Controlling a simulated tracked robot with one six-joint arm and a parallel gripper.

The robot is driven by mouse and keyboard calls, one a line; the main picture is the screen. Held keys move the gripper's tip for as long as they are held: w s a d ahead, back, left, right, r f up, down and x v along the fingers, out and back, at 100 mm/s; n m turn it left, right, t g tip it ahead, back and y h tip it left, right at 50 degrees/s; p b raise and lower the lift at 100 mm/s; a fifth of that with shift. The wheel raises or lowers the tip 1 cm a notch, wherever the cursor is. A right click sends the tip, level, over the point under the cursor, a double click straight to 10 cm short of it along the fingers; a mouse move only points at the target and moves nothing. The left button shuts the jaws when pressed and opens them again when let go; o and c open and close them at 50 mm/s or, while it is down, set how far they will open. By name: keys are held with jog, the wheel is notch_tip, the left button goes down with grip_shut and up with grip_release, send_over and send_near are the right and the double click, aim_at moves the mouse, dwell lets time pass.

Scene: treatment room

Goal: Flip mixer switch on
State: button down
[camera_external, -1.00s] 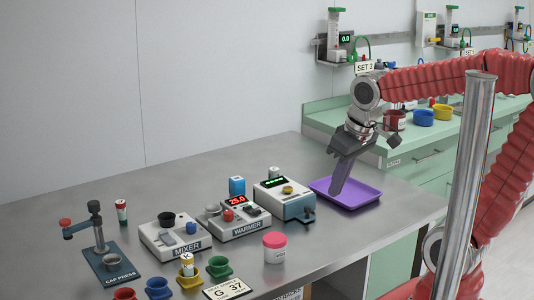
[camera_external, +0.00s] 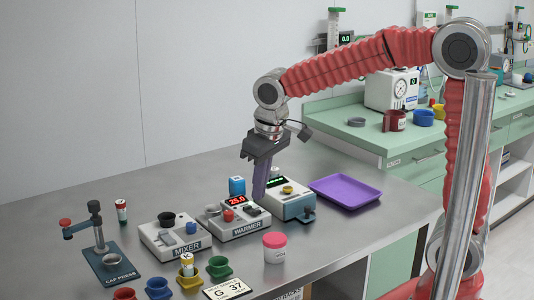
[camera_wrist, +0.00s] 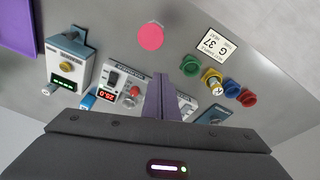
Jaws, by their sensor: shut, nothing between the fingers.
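The mixer (camera_external: 172,240) is a pale box labelled MIXER on the steel bench, left of the warmer. It has a black cup (camera_external: 167,218) and a small blue part (camera_external: 191,228) on top; the state of its switch is too small to tell. In the wrist view the mixer (camera_wrist: 188,104) is mostly hidden behind my fingers. My gripper (camera_external: 259,199) is shut and empty, pointing down above the right side of the warmer (camera_external: 236,229), right of the mixer. In the wrist view my gripper (camera_wrist: 160,80) overlaps the gap beside the warmer (camera_wrist: 118,92).
A white dispensing device (camera_external: 285,197) and a purple tray (camera_external: 345,191) stand right of the warmer. A pink-lidded jar (camera_external: 275,248), coloured cups (camera_external: 219,267) and a G 37 card (camera_external: 226,289) are in front. A cap press (camera_external: 105,262) stands at left.

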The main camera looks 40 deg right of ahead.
aim_at(163, 231)
jog(key=w+a+f, duration=0.3)
jog(key=w+a, duration=0.6)
jog(key=a, duration=0.5)
jog(key=w+a+r+m+t, duration=0.1)
jog(key=w+a+r+m, duration=0.2)
jog(key=w+r+m, duration=0.1)
jog(key=shift+w+a+t, duration=0.15)
jog(key=shift+w+t, duration=0.15)
jog(key=shift+w, duration=0.4)
jog(key=shift+f, duration=0.15)
jog(key=x, duration=1.3)
jog(key=shift+s+f, duration=0.2)
jog(key=shift+f, duration=0.3)
